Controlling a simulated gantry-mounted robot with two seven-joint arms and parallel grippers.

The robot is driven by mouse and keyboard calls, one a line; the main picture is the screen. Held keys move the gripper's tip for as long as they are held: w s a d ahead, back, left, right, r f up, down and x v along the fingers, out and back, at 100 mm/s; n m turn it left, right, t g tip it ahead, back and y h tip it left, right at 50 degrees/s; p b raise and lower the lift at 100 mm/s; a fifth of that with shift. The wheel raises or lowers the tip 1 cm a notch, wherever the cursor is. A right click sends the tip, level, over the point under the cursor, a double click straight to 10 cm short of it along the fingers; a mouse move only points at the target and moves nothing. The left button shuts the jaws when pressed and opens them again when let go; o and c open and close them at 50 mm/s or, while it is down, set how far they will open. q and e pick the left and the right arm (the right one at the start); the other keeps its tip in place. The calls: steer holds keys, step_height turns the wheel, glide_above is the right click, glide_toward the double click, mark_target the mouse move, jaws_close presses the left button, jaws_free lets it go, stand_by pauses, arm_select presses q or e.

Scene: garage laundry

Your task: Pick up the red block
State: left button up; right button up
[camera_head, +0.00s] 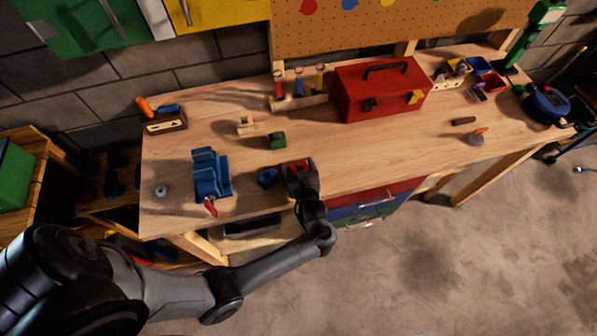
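The red block (298,168) is on the wooden workbench near its front edge, mostly hidden by my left gripper. My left gripper (299,172) reaches in over the front edge, with its fingers around or just above the block. Bits of red show between and beside the dark fingers. The view is too small to tell whether the fingers touch the block or are closed on it. A blue block (267,177) with a dark opening sits just left of the gripper. A green block (277,141) lies behind it. My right gripper is not in view.
A blue vise (211,174) with a red handle stands to the left. A red toolbox (381,89) stands at the back, beside a wooden rack of tools (299,102). Small wooden pieces (246,125) lie behind the green block.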

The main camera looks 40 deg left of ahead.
arm_select(q)
steer(key=c, duration=0.9)
steer(key=shift+r, duration=0.15)
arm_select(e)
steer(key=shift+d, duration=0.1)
